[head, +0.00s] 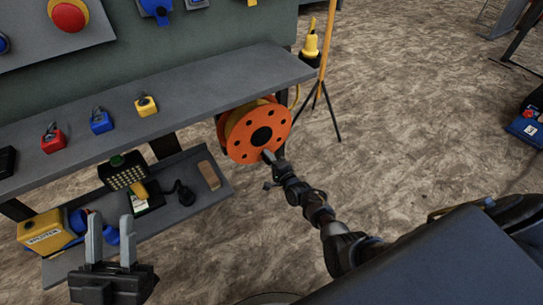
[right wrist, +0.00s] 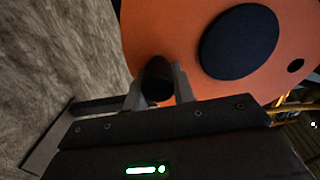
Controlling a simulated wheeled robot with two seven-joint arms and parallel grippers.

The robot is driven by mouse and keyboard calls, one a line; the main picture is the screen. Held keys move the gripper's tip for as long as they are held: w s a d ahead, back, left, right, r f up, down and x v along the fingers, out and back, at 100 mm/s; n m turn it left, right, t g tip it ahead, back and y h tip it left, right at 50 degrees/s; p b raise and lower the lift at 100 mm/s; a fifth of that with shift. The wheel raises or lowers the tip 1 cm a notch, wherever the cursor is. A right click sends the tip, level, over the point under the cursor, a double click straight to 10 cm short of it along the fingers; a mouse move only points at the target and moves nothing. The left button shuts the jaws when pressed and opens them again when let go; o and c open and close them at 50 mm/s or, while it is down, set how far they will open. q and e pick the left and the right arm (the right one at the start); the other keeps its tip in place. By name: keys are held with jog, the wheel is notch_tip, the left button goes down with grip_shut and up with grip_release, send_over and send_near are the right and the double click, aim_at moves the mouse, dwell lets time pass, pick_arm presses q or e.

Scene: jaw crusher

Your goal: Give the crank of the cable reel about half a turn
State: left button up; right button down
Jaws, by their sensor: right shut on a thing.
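The cable reel (head: 245,140) has an orange disc face with a black hub and hangs at the right end of the grey bench. Its orange disc and black hub (right wrist: 240,42) fill the upper part of the right wrist view. My right gripper (head: 268,157) is at the lower rim of the disc. In the right wrist view its fingers (right wrist: 160,85) are shut on the dark crank handle (right wrist: 157,86), low on the disc and left of the hub. My left gripper (head: 110,240) is open and empty, with two upright fingers, in front of the lower shelf.
The bench (head: 210,85) carries red, blue and yellow padlocks. The lower shelf (head: 205,200) holds a yellow box, a dark keypad device and a brown block. A yellow pole on a black tripod (head: 325,90) stands right of the reel. The floor further right is mostly open.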

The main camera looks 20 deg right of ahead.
pick_arm(q)
jog(key=shift+d+f, duration=0.1)
pick_arm(e)
jog(key=shift+s+a+f, duration=0.1)
jog(key=shift+a, duration=0.05)
jog(key=c, duration=1.2)
grip_release()
jog(key=shift+o, duration=0.2)
jog(key=shift+s, duration=0.15)
jog(key=shift+s+p, duration=0.4)
pick_arm(q)
notch_tip(320, 180, down, 8)
jog(key=w+d+g+y+p, duration=0.1)
jog(key=w+g+y+p, duration=0.1)
jog(key=g, duration=0.4)
jog(key=shift+d+r+g+y+p, duration=0.25)
jog(key=shift+d+g+y+p, duration=0.2)
jog(key=shift+y, duration=0.25)
pick_arm(e)
jog(key=s+d, duration=0.1)
jog(key=s, duration=0.8)
jog(key=shift+s+d, duration=0.25)
